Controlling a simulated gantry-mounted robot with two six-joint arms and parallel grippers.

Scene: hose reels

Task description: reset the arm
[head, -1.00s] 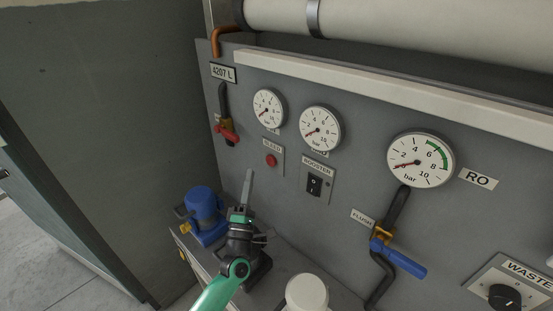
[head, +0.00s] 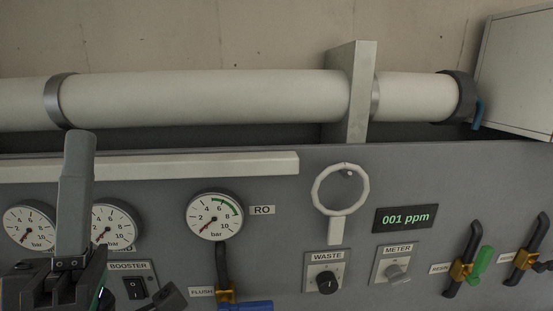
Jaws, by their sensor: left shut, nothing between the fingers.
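My left gripper (head: 76,195) stands upright at the lower left of the head view, in front of the panel and between two round gauges. Its grey fingers are together, with nothing between them. It covers part of the second gauge (head: 112,226). My right gripper is not in view.
Valves with a blue handle (head: 246,305) and a green handle (head: 481,262) stick out. A white pipe (head: 210,97) runs above.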

